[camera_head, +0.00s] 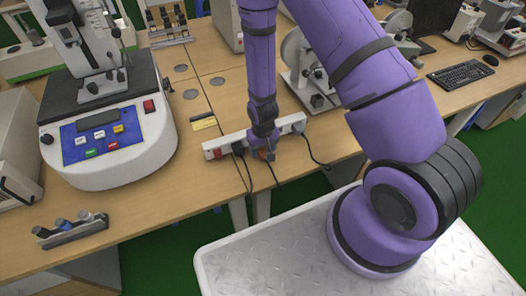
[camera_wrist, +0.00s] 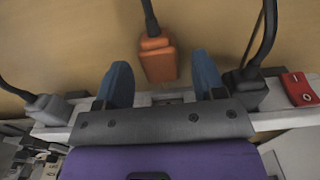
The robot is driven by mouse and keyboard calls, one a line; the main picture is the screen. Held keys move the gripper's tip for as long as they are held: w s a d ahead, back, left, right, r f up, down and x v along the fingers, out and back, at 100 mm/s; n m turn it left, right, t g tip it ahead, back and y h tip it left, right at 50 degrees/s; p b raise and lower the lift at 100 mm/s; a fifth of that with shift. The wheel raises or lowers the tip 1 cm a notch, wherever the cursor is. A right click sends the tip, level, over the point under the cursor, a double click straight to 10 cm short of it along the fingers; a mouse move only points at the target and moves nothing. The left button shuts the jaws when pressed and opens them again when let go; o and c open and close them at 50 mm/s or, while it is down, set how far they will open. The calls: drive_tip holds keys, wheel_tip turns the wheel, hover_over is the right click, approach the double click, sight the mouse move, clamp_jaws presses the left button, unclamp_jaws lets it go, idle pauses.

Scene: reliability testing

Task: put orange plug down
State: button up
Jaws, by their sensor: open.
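The orange plug (camera_wrist: 158,62) shows in the wrist view with its black cord running up out of the picture. It lies between the lines of my two blue fingers and a little past their tips, with a gap on each side. Only a small orange patch of the plug (camera_head: 263,154) shows in the head view, beside the fingertips. My gripper (camera_wrist: 162,75) is open over the white power strip (camera_wrist: 275,121). In the head view, my gripper (camera_head: 265,154) points down at the front edge of the strip (camera_head: 285,124). Whether the plug rests on the tabletop is unclear.
On the strip are a grey plug (camera_wrist: 48,108), a black plug (camera_wrist: 246,88) and a red switch (camera_wrist: 300,88). Their cords hang over the table's front edge. A white test machine (camera_head: 108,140) stands left, and a grey machine (camera_head: 308,75) stands behind right.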

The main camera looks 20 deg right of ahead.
wheel_tip(320, 180, up, 11)
idle(0.5)
wheel_tip(320, 180, up, 15)
drive_tip(key=t, duration=0.1)
hover_over(263, 151)
drive_tip(key=d, duration=0.2)
drive_tip(key=s+d+r+t, duration=0.1)
drive_tip(key=s+r+t, duration=0.15)
drive_tip(key=r, duration=0.75)
drive_tip(key=s+d+r+t, duration=0.1)
drive_tip(key=s+d+r, duration=0.1)
drive_tip(key=s+r, duration=0.6)
drive_tip(key=s+d+r, duration=0.2)
drive_tip(key=s+r, duration=0.6)
drive_tip(key=s, duration=0.2)
drive_tip(key=shift+s+t, duration=0.2)
drive_tip(key=shift+t, duration=0.15)
drive_tip(key=shift+o, duration=0.5)
drive_tip(key=shift+w+a, duration=0.1)
drive_tip(key=shift+w, duration=0.05)
